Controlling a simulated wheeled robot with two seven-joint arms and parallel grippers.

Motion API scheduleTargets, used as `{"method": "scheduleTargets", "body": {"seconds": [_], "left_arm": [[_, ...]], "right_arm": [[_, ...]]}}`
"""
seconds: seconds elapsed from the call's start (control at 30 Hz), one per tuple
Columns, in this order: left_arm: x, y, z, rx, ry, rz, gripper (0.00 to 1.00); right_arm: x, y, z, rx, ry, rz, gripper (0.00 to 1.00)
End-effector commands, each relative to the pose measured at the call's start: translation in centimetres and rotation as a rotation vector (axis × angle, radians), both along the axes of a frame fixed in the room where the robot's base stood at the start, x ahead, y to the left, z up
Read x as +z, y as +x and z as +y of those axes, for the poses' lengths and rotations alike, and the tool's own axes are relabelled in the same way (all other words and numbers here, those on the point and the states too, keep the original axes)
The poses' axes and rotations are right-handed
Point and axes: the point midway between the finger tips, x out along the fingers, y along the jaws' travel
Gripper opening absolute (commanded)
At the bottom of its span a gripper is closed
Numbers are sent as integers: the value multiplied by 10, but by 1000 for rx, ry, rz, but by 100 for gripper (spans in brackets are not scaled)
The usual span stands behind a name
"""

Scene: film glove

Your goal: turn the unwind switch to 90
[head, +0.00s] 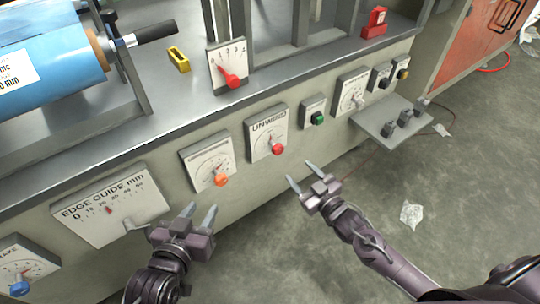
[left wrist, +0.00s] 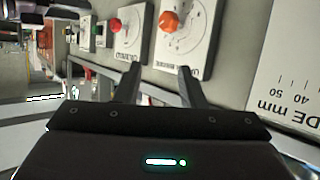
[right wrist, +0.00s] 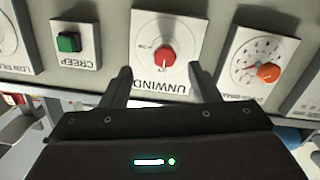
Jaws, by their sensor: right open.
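The unwind switch is a red knob (head: 277,148) on a white plate (head: 262,127) lettered "UNWIND" on the machine's front panel. In the right wrist view the red knob (right wrist: 163,58) shows just beyond my right fingertips, between them. My right gripper (head: 304,175) is open and empty, in front of the panel, below and right of the knob and apart from it. The knob's exact setting is too small to read. My left gripper (head: 201,217) has its fingers apart and empty, near the edge guide plate (head: 110,205). In the left wrist view the red knob (left wrist: 115,25) also shows.
An orange knob (head: 221,180) on its dial plate sits left of the unwind switch, and a green creep button (head: 317,118) sits right of it. A grey shelf (head: 392,128) juts out further right. The floor in front is open, with crumpled paper (head: 411,214).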

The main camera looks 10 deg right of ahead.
Motion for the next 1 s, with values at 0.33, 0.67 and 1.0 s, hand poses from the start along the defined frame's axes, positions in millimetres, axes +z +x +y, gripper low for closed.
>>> {"method": "scheduleTargets", "body": {"seconds": [0.33, 0.67, 1.0], "left_arm": [[38, 4, -2, 0, -48, -124, 36], [105, 18, -1, 16, -166, -416, 36], [167, 14, 6, 26, -273, -681, 36]], "right_arm": [[12, 10, 12, 31, 18, -57, 55], [12, 42, 24, 29, 17, -57, 55], [12, 69, 33, 29, 17, -55, 55]]}}
